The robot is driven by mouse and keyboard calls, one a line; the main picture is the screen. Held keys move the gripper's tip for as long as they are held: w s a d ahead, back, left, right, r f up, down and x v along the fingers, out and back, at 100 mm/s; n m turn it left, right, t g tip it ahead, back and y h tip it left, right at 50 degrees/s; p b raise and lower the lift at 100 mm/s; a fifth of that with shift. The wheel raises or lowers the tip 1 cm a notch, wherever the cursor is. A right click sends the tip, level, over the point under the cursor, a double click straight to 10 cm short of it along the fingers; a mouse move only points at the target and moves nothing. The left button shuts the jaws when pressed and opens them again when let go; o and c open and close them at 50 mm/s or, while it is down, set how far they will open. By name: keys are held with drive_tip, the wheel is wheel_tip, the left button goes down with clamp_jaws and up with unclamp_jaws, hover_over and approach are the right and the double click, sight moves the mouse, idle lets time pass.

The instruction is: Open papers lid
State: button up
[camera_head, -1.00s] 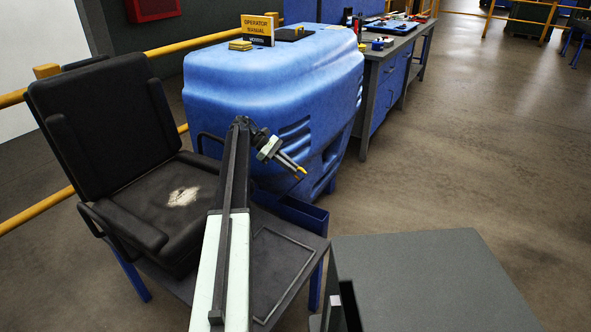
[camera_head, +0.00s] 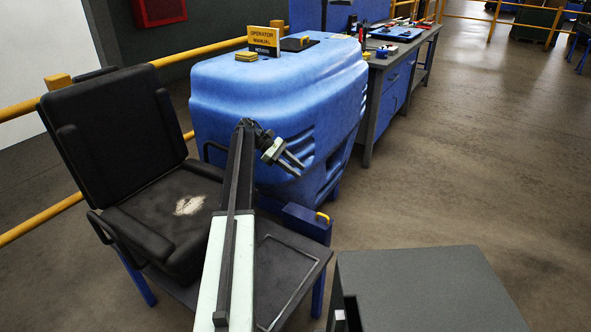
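A blue box (camera_head: 309,228) is at the right edge of the small table beside the chair. A yellow handle (camera_head: 322,216) stands at its right end. The box seems to be the papers box, and its lid looks down, though it is too small to be sure. My gripper (camera_head: 297,166) is above and left of the handle, in front of the blue machine. Its two fingers are apart, with nothing between them. It does not touch the handle.
The large blue machine (camera_head: 285,95) stands behind my gripper, with an operator manual sign (camera_head: 264,40) on top. A black chair (camera_head: 120,135) is at the left. A workbench (camera_head: 388,85) stands behind the machine. The floor at the right is clear.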

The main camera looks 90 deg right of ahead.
drive_tip(key=w+a+r, duration=0.1)
drive_tip(key=a, duration=1.5)
drive_tip(key=shift+w+r+p, duration=0.15)
drive_tip(key=shift+w+p, duration=0.15)
drive_tip(key=shift+p, duration=0.05)
